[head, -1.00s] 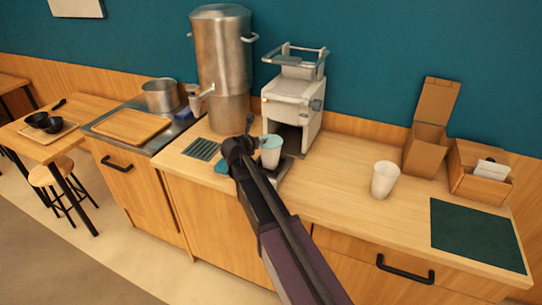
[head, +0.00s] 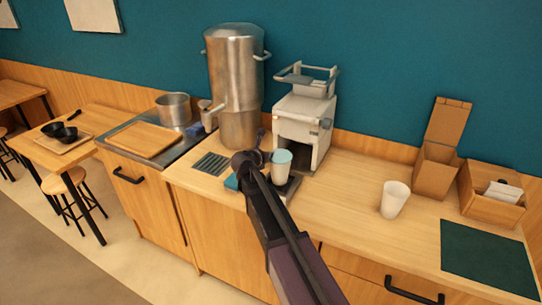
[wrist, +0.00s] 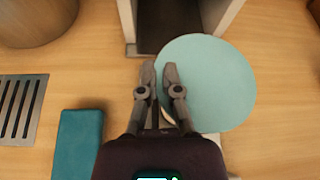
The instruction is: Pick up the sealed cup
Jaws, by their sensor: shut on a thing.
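The sealed cup (head: 281,168) is pale with a flat light-teal top. In the head view it is upright at the front of the white machine, over a dark base plate (head: 291,189). In the wrist view its round teal top (wrist: 215,85) fills the area right of the fingers. My gripper (wrist: 158,75) is shut at the cup's left edge, with its fingers close together. The right finger overlaps the top in the picture. The exact contact on the cup is hidden. I cannot tell whether the cup's bottom is clear of the plate.
The white machine (head: 304,122) stands just behind the cup, and a steel urn (head: 236,85) stands behind left. A teal block (wrist: 80,145) and a slotted drain (wrist: 20,108) lie to the left. A loose white cup (head: 394,200) and cardboard boxes (head: 437,168) are right; counter between is clear.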

